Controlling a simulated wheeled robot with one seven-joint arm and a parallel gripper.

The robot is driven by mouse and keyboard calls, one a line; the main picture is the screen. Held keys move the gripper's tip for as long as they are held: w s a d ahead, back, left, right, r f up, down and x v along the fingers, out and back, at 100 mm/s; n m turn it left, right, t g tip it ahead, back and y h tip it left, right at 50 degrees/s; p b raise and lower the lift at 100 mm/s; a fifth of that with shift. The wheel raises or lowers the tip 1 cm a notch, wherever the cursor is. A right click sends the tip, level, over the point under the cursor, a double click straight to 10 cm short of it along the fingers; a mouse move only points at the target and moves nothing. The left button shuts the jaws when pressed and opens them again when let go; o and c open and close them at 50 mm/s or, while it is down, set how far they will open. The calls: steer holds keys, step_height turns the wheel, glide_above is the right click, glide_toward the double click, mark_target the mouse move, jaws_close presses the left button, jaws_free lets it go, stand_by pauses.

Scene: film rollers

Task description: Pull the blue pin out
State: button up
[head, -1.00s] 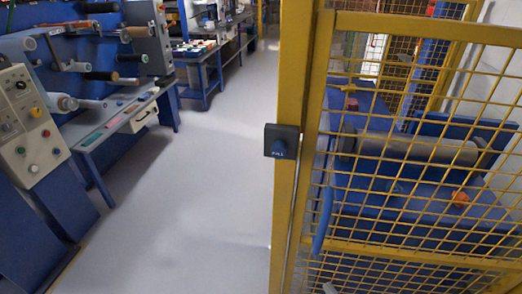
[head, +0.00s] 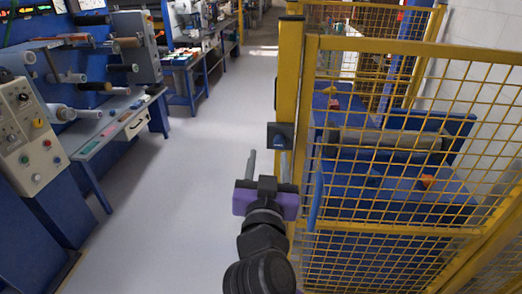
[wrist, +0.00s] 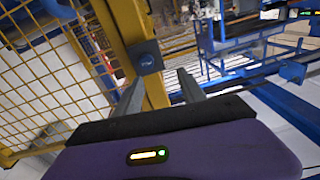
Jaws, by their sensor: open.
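The blue pin (head: 281,140) sits in a dark square housing on the yellow fence post (head: 290,70). In the wrist view the pin (wrist: 147,61) faces the camera, just beyond the fingers and left of the middle between them. My gripper (head: 268,154) is open and empty, with its fingers pointing toward the post. In the head view its right finger overlaps the lower edge of the housing and its left finger is over the floor to the left. In the wrist view my gripper (wrist: 160,78) shows a gap between its fingertips. Contact with the pin cannot be seen.
Yellow mesh fencing (head: 400,90) encloses a blue machine with a grey roller (head: 385,140) on the right. A blue machine with a control panel (head: 25,130) and a workbench (head: 110,135) stand on the left. The grey floor (head: 190,200) between is clear.

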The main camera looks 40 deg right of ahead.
mark_target(279, 145)
steer(key=shift+m+g+h, duration=0.3)
steer(key=shift+m+g, duration=0.3)
steer(key=shift+m, duration=0.2)
steer(key=d, duration=0.2)
steer(key=w+d+p, duration=0.1)
steer(key=d, duration=0.1)
steer(key=w+d+p, duration=0.1)
steer(key=d, duration=0.1)
steer(key=shift+w+d+f, duration=0.1)
steer(key=shift+w+f, duration=0.15)
steer(key=shift+f, duration=0.15)
steer(key=shift+w+d+f, duration=0.15)
steer(key=shift+w+d, duration=0.25)
steer(key=shift+d, duration=0.1)
jaws_close()
